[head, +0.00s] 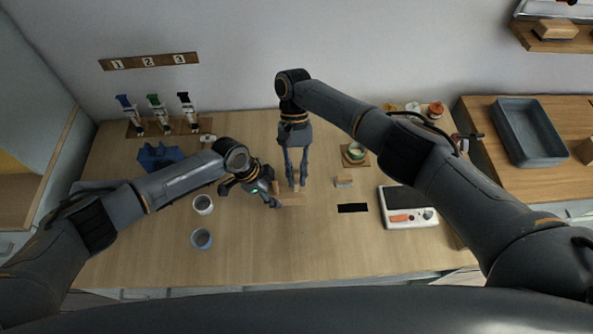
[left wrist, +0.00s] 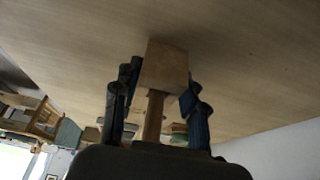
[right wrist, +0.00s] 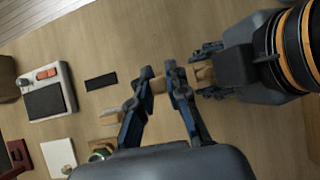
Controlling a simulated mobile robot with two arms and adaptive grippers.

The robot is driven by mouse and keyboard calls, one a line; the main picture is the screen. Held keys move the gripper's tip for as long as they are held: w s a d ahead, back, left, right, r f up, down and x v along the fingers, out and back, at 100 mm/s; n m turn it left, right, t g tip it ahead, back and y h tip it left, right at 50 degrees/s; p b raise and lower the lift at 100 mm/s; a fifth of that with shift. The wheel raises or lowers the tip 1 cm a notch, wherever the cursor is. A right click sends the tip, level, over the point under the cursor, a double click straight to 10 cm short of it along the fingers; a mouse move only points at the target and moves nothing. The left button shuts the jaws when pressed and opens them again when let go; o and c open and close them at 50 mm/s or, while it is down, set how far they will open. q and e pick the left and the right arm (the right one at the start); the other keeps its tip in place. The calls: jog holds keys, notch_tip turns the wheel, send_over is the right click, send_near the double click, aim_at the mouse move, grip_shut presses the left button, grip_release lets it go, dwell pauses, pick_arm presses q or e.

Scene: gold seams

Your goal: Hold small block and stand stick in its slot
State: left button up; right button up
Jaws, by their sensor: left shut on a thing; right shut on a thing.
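A small wooden block (head: 291,199) lies on the table in front of me. My left gripper (head: 273,194) reaches it from the left and is shut on it; the block also shows between the fingers in the left wrist view (left wrist: 165,66). My right gripper (head: 296,183) points down just above the block and is shut on the wooden stick, seen between its fingertips in the right wrist view (right wrist: 159,85). In the left wrist view the stick (left wrist: 153,116) lines up with the block. Whether its end sits in the slot is hidden.
Two cups (head: 203,204) stand left of the grippers. A small wooden piece (head: 344,181), a black strip (head: 353,208) and a white device (head: 408,207) lie to the right.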

jog(key=shift+f, duration=1.1)
dwell(1.0)
jog(key=o, duration=0.8)
jog(key=shift+o, duration=0.2)
jog(key=shift+w+r, duration=0.1)
jog(key=shift+v, duration=2.4)
jog(key=shift+r, duration=0.1)
notch_tip(320, 180, up, 10)
